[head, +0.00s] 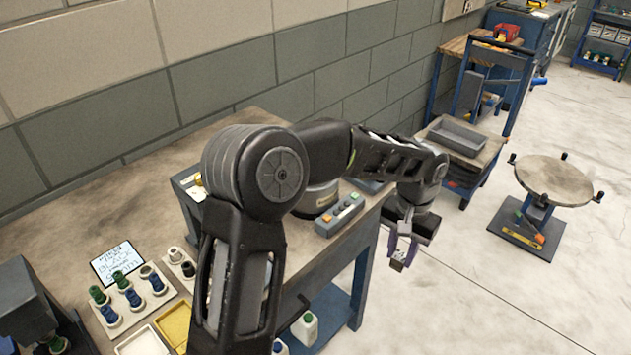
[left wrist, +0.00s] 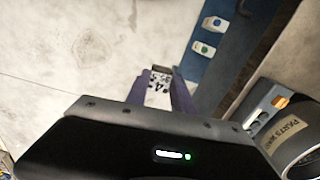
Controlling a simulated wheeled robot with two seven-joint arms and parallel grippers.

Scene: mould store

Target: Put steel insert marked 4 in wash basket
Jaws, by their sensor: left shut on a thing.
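My left gripper (head: 402,250) has purple fingers and hangs over the floor, just off the bench's right end. It is shut on a small pale steel insert (head: 397,265). In the left wrist view the insert (left wrist: 159,86) sits between the fingertips and shows a dark 4 with speckles. A round grey vessel (head: 318,198) stands on the bench, partly hidden behind my arm. In the left wrist view the vessel (left wrist: 292,135) has a label that seems to begin "PARTS W". I cannot make out a wash basket inside it. My right gripper is not in view.
A button box (head: 340,214) lies near the bench's front edge. A grey open tray (head: 457,137) sits on a cart beyond the gripper. A round-topped stand (head: 553,180) is at right, with clear floor between.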

